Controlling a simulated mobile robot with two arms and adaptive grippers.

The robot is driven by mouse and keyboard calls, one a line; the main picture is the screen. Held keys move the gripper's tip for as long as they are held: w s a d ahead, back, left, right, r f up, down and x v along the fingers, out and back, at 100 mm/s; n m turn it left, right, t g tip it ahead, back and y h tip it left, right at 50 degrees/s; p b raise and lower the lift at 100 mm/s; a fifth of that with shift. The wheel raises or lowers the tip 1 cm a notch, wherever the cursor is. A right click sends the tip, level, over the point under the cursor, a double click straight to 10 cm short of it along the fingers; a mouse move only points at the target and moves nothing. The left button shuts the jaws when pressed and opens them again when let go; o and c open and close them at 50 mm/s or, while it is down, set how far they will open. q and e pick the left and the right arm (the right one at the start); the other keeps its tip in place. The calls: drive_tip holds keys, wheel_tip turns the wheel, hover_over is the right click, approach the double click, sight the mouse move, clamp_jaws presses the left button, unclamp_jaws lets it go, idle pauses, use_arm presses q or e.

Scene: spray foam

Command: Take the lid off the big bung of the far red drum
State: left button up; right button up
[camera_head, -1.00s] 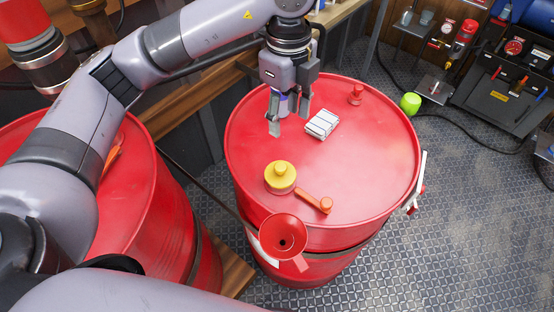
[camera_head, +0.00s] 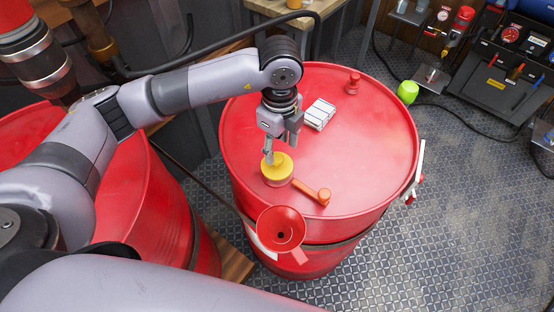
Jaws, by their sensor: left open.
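The far red drum (camera_head: 375,140) stands upright in the middle. A yellow lid (camera_head: 278,166) with a raised knob sits on its top near the left front; the bung under it is hidden. My left gripper (camera_head: 281,150) is open and points down just above and behind the yellow lid. One finger is at the lid's left back edge in the picture; I cannot tell whether it touches. The other finger is to the right of it. My right gripper is not in view.
An orange-handled tool (camera_head: 314,192) lies right of the lid. A white striped block (camera_head: 319,114) and a small red plug (camera_head: 352,83) are further back on the drum. A red funnel (camera_head: 292,222) hangs at the front rim. Another red drum (camera_head: 150,200) stands left.

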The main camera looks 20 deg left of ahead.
sight(277, 157)
use_arm(q)
drive_tip(key=shift+a+f+p, duration=0.1)
drive_tip(key=shift+f+p, duration=0.35)
drive_tip(key=shift+f, duration=0.2)
wheel_tip(277, 157, down, 4)
drive_tip(key=shift+a+r+p, duration=0.15)
drive_tip(key=shift+r+p, duration=0.05)
drive_tip(key=shift+p, duration=0.45)
drive_tip(key=shift+f, duration=0.3)
drive_tip(key=shift+c, duration=0.4)
drive_tip(key=c, duration=0.8)
clamp_jaws()
